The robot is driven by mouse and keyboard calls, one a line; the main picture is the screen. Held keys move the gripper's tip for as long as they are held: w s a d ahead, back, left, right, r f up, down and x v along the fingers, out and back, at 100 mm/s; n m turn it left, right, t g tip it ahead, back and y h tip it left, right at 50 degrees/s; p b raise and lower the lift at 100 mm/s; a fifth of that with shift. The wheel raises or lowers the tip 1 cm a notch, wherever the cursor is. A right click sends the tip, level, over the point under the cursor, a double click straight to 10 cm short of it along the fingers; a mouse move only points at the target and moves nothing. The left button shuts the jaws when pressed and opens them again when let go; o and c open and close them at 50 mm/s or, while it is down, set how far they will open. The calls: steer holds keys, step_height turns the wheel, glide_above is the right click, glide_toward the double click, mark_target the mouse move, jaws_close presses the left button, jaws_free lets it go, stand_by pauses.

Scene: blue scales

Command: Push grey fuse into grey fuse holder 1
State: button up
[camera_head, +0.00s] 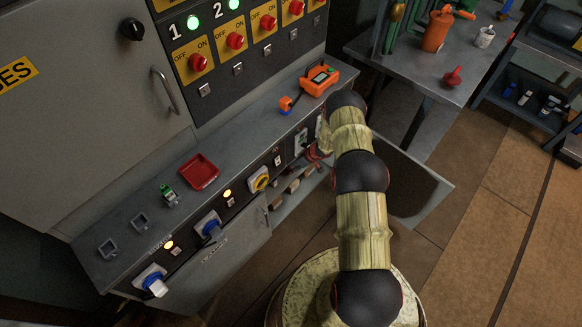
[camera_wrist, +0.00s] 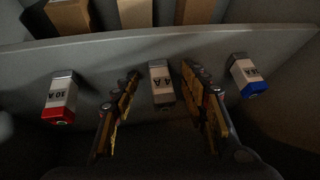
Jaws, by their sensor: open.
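The grey fuse (camera_wrist: 161,88), with a pale label reading 4 A, shows in the middle of the wrist view against a grey wall or ledge. My gripper (camera_wrist: 160,73) is open, with one finger to the left and one to the right of this fuse. Gaps show on both sides, so the fingers look apart from it. In the head view my gripper (camera_head: 318,150) is small and partly hidden behind my arm, at the lower cabinet. Which part is grey fuse holder 1 I cannot tell; a small grey socket (camera_head: 204,90) sits below the switch on the column marked 1.
A red-ended fuse (camera_wrist: 60,97) is left of my gripper and a blue-ended fuse (camera_wrist: 248,76) is right. Brown blocks (camera_wrist: 68,16) stand behind. On the counter are a red tray (camera_head: 199,172) and an orange device (camera_head: 318,80). An open cabinet door (camera_head: 418,188) is beside my arm.

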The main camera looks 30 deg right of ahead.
steer(key=c, duration=1.1)
jaws_close()
